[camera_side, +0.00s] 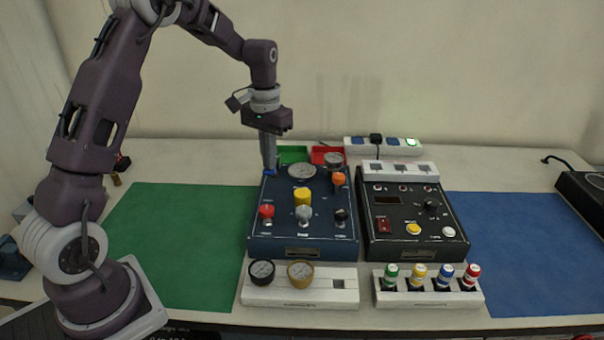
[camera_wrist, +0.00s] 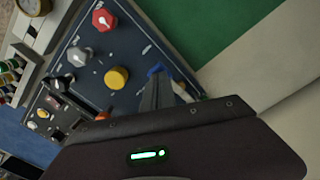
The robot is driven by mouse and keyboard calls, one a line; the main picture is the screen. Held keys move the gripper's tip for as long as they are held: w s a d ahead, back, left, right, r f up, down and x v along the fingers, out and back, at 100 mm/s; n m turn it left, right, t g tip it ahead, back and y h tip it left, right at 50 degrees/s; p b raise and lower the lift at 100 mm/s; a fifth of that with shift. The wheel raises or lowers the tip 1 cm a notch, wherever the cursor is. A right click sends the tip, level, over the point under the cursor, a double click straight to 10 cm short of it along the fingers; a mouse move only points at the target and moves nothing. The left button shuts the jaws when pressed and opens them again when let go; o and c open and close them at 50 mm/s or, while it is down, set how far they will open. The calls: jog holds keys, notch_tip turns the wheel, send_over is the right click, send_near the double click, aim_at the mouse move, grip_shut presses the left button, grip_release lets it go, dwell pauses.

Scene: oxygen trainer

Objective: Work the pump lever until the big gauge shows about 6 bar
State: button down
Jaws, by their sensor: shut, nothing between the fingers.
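The dark blue trainer panel (camera_side: 262,240) stands mid-table, and part of it shows in the wrist view (camera_wrist: 134,45). The big gauge (camera_side: 302,170) is a pale dial at its back; its needle is too small to read. A small blue part (camera_side: 270,173), possibly the pump lever, is at the panel's back left corner. It also shows in the wrist view (camera_wrist: 155,70), partly hidden by my fingers. My gripper (camera_side: 269,167) is shut and empty, pointing down right at this blue part. I cannot tell whether they touch.
The panel carries red (camera_side: 267,211), yellow (camera_side: 303,196), grey (camera_side: 304,213), black (camera_side: 341,214) and orange (camera_side: 338,179) knobs, plus a smaller gauge (camera_side: 333,159). A black panel (camera_side: 380,243) stands to its right. The green mat (camera_side: 180,230) on the left is clear.

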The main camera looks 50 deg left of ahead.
jog(key=shift+f, duration=1.95)
jog(key=shift+r, duration=2)
notch_tip(320, 180, up, 7)
